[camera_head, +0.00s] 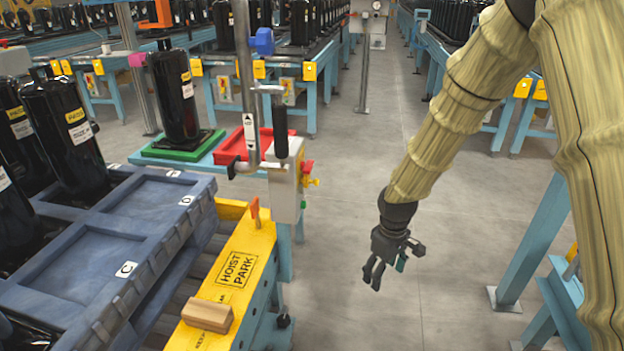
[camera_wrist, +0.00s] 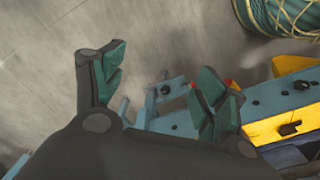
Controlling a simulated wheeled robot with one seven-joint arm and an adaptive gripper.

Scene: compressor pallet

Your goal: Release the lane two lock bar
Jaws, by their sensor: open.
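My gripper (camera_head: 388,268) hangs over the bare floor in the middle of the head view, fingers spread and empty, pointing down. In the wrist view my gripper (camera_wrist: 162,80) shows its teal finger pads wide apart with nothing between them. I cannot single out a lane two lock bar for certain in either view. An orange lever (camera_head: 255,214) stands upright on the yellow HOIST PARK beam, left of my gripper and well apart from it. The wrist view shows a blue frame (camera_wrist: 268,100) with dark knobs and a yellow part (camera_wrist: 290,126) beyond the right finger.
The yellow beam (camera_head: 213,283) carries a wooden block (camera_head: 207,316). A blue-grey pallet (camera_head: 75,265) with lettered bays and black compressors (camera_head: 65,135) fills the left. A post with a grey control box (camera_head: 285,188) stands behind the beam. A blue frame (camera_head: 530,240) stands right; the middle floor is clear.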

